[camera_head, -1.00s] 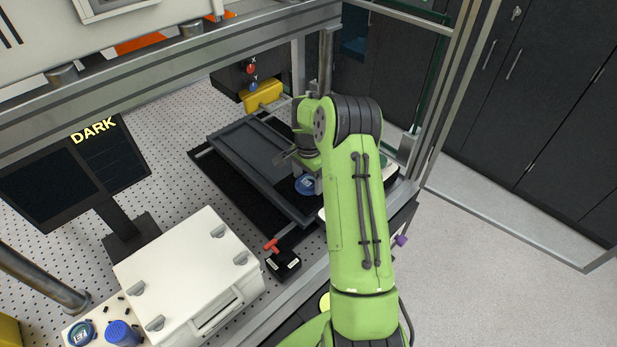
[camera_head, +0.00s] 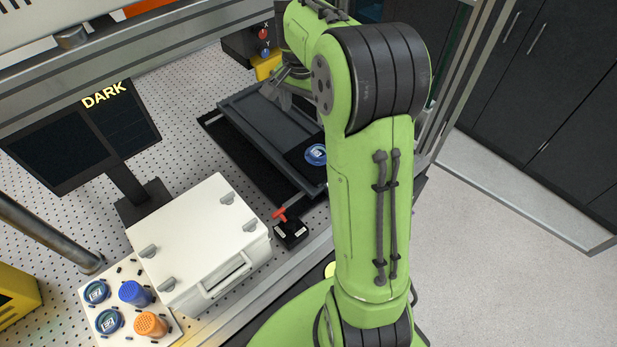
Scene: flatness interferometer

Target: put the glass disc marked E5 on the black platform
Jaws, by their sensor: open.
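A blue-rimmed glass disc (camera_head: 316,154) lies flat on the black platform (camera_head: 299,148), at the right part of the dark grey stage. Its marking is too small to read surely, and my arm stands close to its right. Two more blue-rimmed discs, one behind (camera_head: 97,292) and one in front (camera_head: 109,322), lie on the white pad at the lower left; their marks are also unclear. My gripper (camera_head: 280,82) is open and apart from the disc, above the far end of the stage. My arm hides part of the gripper.
The dark grey stage (camera_head: 262,122) sits on the perforated table. A white case (camera_head: 200,240), a small black box with a red lever (camera_head: 290,232) and a monitor reading DARK (camera_head: 80,135) stand nearby. Blue (camera_head: 134,293) and orange (camera_head: 150,324) caps share the white pad (camera_head: 128,330).

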